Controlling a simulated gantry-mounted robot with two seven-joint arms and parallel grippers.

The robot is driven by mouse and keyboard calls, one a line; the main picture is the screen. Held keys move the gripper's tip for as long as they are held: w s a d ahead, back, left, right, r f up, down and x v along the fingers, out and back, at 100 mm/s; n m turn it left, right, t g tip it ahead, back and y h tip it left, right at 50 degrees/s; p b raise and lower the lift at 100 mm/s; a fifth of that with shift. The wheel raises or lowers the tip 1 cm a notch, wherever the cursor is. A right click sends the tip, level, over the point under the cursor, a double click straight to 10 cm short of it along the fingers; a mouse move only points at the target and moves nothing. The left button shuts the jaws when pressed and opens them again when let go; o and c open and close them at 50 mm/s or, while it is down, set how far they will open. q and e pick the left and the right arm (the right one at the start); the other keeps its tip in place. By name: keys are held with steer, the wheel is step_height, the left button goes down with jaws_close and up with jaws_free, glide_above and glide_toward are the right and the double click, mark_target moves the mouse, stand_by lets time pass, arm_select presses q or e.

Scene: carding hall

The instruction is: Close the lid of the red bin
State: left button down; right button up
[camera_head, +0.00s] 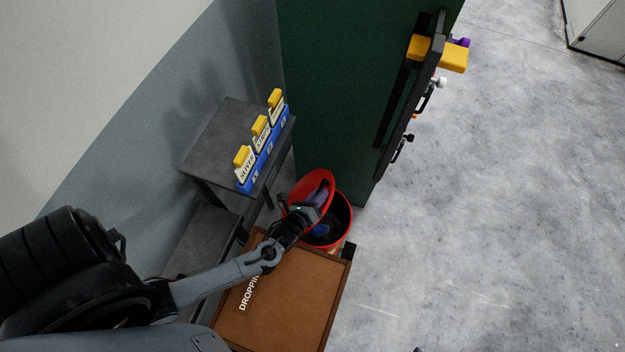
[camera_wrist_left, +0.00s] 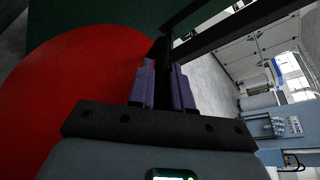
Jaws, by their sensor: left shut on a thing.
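The red bin (camera_head: 350,222) stands on the floor in the head view, between the green cabinet and the brown-topped table. Its mouth is partly uncovered, showing a dark inside with something blue. Its red lid (camera_head: 297,190) is raised and tilted at the bin's upper left side. My left gripper (camera_head: 319,195) is at the lid, over the bin's mouth, and hides part of both. In the left wrist view, the lid (camera_wrist_left: 75,95) fills the left side as a large red disc. The purple fingers of my left gripper (camera_wrist_left: 165,85) are shut at its right edge. My right gripper is not in view.
A brown-topped table (camera_head: 285,300) lies below the bin. A grey stand (camera_head: 215,140) with a blue holder (camera_head: 265,150) of yellow-tabbed cards is at upper left. The tall green cabinet (camera_head: 335,100) rises behind, with a black rail and yellow block (camera_head: 452,58). Grey floor on the right is clear.

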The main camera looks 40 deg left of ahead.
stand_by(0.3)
arm_select(q)
steer(key=c, duration=1.4)
jaws_free()
steer(key=shift+s+d+r, duration=0.1)
steer(key=shift+s, duration=0.3)
steer(key=v, duration=1)
steer(key=shift+p, duration=0.35)
steer(key=shift+w, duration=0.1)
